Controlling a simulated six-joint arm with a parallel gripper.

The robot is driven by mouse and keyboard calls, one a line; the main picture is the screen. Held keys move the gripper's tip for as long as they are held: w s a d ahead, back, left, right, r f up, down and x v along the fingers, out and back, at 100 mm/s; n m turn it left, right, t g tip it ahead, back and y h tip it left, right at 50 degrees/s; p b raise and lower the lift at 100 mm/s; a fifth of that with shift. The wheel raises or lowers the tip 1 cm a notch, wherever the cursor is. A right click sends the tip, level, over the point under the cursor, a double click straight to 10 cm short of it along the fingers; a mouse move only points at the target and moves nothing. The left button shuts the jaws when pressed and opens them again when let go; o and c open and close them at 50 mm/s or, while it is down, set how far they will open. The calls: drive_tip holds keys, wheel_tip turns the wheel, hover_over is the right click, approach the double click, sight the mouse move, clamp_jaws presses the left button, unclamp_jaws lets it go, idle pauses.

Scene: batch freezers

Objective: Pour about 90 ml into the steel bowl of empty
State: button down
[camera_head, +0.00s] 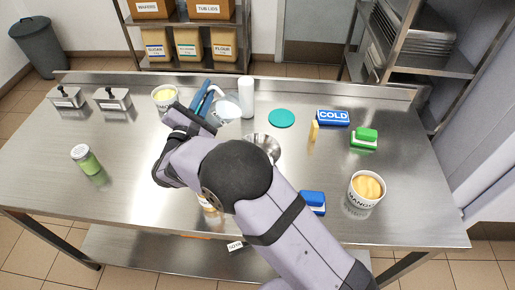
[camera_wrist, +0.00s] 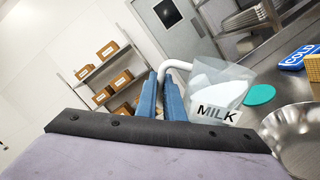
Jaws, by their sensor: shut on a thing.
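My gripper (camera_head: 205,103) has blue fingers, which also show in the wrist view (camera_wrist: 162,98). It is shut on the white handle of a clear jug labelled MILK (camera_wrist: 222,88), with white milk inside. In the head view the jug (camera_head: 229,110) is just right of the fingers, behind the steel bowl. I cannot tell exactly how far it is tilted. The steel bowl (camera_head: 271,147) stands on the table, partly hidden by my arm. In the wrist view the bowl (camera_wrist: 297,130) is at the right edge, apart from the jug, and its visible inside looks like bare steel.
A white bottle (camera_head: 247,97) and a teal disc (camera_head: 281,118) are near the jug.

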sight(217, 88)
drive_tip(key=shift+s+d+r+m, duration=0.1)
drive_tip(key=shift+d+r+m, duration=0.15)
drive_tip(key=shift+m, duration=0.25)
drive_tip(key=shift+s+d+m+b, duration=0.1)
drive_tip(key=shift+d+m+b, duration=0.2)
drive_tip(key=shift+m, duration=0.2)
drive_tip(key=shift+r, duration=0.2)
drive_tip(key=shift+d+r+m+h, duration=0.25)
drive_tip(key=shift+m+h, duration=0.15)
drive_tip(key=shift+m, duration=0.1)
drive_tip(key=shift+s+d+r+m+p, duration=0.3)
drive_tip(key=shift+s+d+r+m, duration=0.1)
drive_tip(key=shift+m, duration=0.1)
drive_tip(key=shift+d+f+m, duration=0.1)
drive_tip(key=shift+d+m, duration=0.2)
drive_tip(key=shift+m, duration=0.2)
drive_tip(key=shift+w+a+h, duration=0.2)
drive_tip(key=shift+w+h, duration=0.05)
drive_tip(key=shift+h, duration=0.05)
drive_tip(key=shift+d+m, duration=0.25)
drive_tip(key=shift+m, duration=0.35)
